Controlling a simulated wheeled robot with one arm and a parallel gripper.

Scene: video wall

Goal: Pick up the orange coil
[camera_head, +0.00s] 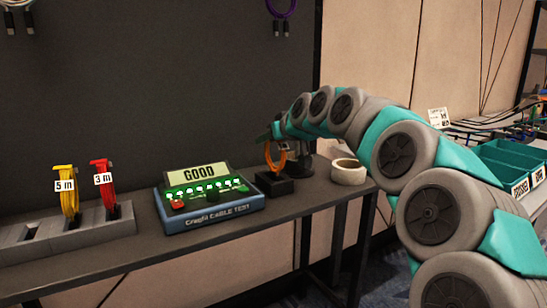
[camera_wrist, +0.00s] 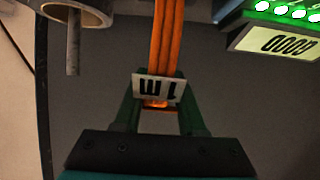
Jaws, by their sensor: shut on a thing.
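The orange coil (camera_head: 275,157) stands upright at a small black holder (camera_head: 274,184) on the bench, right of the cable tester. In the wrist view the orange coil (camera_wrist: 167,40) runs up from between the fingers, with a white "1 M" tag (camera_wrist: 158,88) at the jaws. My gripper (camera_wrist: 158,105) is shut on the coil at its tagged part. In the head view my gripper (camera_head: 276,132) is at the top of the coil, small and partly hidden by my arm. I cannot tell whether the coil still touches the holder.
A cable tester (camera_head: 208,205) reading "GOOD" stands left of the coil. A roll of tape (camera_head: 348,172) is close on the right. Yellow (camera_head: 67,190) and red (camera_head: 104,185) coils stand in grey slots at left. Teal bins (camera_head: 510,165) are at the right.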

